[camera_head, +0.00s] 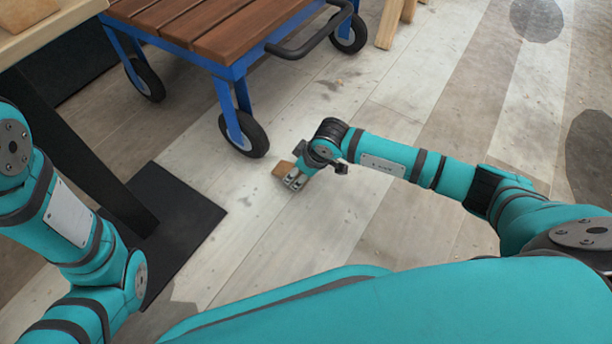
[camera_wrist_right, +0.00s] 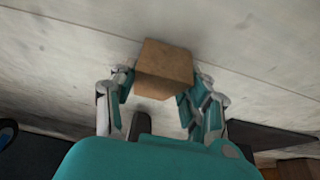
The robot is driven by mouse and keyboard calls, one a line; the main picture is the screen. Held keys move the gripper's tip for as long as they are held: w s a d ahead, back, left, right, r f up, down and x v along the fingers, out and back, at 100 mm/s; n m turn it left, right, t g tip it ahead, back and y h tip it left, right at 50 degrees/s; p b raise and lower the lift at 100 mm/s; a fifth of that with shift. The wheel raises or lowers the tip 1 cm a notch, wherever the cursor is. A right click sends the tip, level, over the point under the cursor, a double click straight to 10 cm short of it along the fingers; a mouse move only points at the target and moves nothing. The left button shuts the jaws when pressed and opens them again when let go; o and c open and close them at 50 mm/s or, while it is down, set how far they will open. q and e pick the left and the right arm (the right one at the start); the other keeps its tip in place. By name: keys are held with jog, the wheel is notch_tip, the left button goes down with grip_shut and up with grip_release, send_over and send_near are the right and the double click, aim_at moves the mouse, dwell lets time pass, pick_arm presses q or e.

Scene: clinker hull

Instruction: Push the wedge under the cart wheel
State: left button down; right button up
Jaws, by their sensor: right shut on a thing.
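The wedge (camera_head: 283,169) is a small brown wooden block, low at the pale plank floor. My right gripper (camera_head: 293,180) is shut on it; in the right wrist view the wedge (camera_wrist_right: 165,67) sits between the two fingers (camera_wrist_right: 160,92). The blue cart (camera_head: 228,66) has a brown slatted top and black wheels. Its nearest wheel (camera_head: 245,135) is just up and left of the wedge, with a small gap of floor between them. My left arm shows at the left, but its gripper is out of view.
A black floor plate (camera_head: 185,225) with a dark post lies left of the wedge. A wooden table corner (camera_head: 40,30) is at upper left. Wooden legs (camera_head: 392,22) stand behind the cart.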

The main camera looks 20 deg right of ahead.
aim_at(279, 166)
jog(key=shift+w+a+f, duration=0.1)
jog(key=shift+w+a, duration=1)
jog(key=shift+w, duration=0.25)
jog(key=shift+w+a+f, duration=0.1)
jog(key=shift+w+a, duration=0.95)
jog(key=shift+w, duration=0.3)
jog(key=o, duration=1.3)
jog(key=shift+c, duration=0.2)
jog(key=shift+d+r, duration=0.1)
jog(key=shift+r, duration=0.05)
jog(key=v, duration=1.1)
jog(key=shift+s+r, duration=0.25)
jog(key=shift+r, duration=0.1)
jog(key=shift+d, duration=0.1)
